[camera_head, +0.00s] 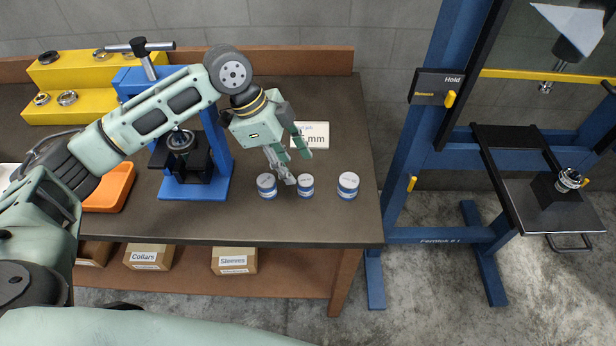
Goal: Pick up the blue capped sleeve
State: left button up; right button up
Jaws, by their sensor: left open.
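Three short round sleeves with white caps and blue bands stand upright in a row near the front right of the dark bench. They are the left sleeve (267,187), the middle sleeve (306,186) and the right sleeve (348,186). I cannot tell which one the task means. My left gripper (297,167) is open and points down at the row. One finger reaches down between the left and middle sleeves; the other is behind the middle one. I cannot tell whether the fingers touch a sleeve. My right gripper is not in view.
A white label card (311,135) stands behind the sleeves. A blue press (218,150), an orange tray (110,190) and a yellow stepped rack (85,80) occupy the left. A blue lift frame (430,150) stands right of the bench (225,228). Labelled boxes sit below.

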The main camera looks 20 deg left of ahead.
aim_at(303, 182)
pick_arm(q)
jog(key=x, duration=0.1)
jog(key=p+x, duration=0.1)
jog(key=x, duration=0.1)
jog(key=shift+s+d+r, duration=0.1)
jog(key=shift+s+d, duration=0.1)
jog(key=shift+s, duration=0.05)
jog(key=x, duration=0.1)
jog(key=p+x, duration=0.1)
jog(key=x, duration=0.1)
jog(key=shift+w+d+f, duration=0.1)
jog(key=shift+w+f, duration=0.15)
jog(key=shift+f, duration=0.05)
grip_shut()
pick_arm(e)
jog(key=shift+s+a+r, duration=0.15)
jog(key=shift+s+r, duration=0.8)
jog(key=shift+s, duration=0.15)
